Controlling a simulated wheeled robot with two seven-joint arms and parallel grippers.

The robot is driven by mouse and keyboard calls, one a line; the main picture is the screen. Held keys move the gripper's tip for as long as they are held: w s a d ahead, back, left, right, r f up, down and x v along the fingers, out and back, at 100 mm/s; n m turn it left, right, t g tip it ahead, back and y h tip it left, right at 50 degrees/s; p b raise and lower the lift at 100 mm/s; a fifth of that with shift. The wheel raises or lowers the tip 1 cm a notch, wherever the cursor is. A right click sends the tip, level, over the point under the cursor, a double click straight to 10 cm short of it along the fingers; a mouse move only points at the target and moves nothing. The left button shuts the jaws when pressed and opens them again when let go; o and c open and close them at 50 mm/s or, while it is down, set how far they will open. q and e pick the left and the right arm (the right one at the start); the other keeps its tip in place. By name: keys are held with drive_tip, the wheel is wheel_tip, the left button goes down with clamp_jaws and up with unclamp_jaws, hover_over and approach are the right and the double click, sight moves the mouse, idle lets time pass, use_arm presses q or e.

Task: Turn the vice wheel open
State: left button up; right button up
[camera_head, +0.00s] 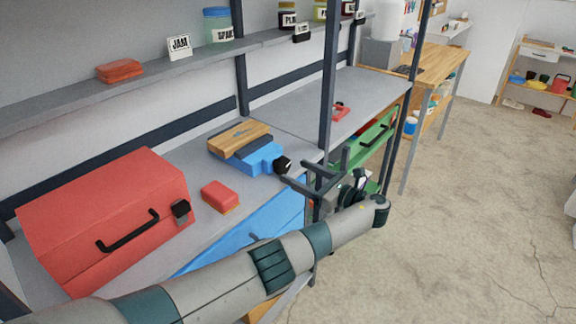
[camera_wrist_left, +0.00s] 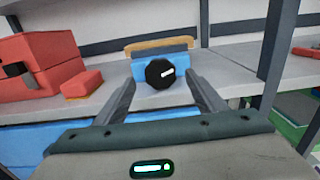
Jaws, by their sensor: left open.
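A blue vice (camera_head: 258,158) with a wooden top block (camera_head: 240,138) sits on the grey workbench. Its black round wheel (camera_head: 283,165) faces the bench's front edge; in the left wrist view the wheel (camera_wrist_left: 160,73) carries a white mark pointing right and slightly up. My left gripper (camera_head: 300,172) is open in front of the wheel. In the left wrist view its two fingers (camera_wrist_left: 160,92) stand on either side of the wheel, lower in the picture. I cannot tell whether they touch it. My right gripper is not in view.
A red toolbox (camera_head: 105,215) and a small red block (camera_head: 220,196) with an orange underside lie left of the vice. A dark shelf post (camera_head: 327,80) rises to the right. A shelf with jars (camera_head: 217,27) runs above. Open floor (camera_head: 470,200) lies to the right.

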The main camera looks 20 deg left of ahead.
sight(285, 166)
use_arm(q)
drive_tip(key=shift+x, duration=2.35)
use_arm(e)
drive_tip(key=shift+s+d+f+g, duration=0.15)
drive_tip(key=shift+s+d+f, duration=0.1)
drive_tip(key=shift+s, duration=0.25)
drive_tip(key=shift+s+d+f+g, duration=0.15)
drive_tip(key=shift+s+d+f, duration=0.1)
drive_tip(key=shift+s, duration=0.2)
use_arm(q)
drive_tip(key=shift+c, duration=0.5)
drive_tip(key=c, duration=0.9)
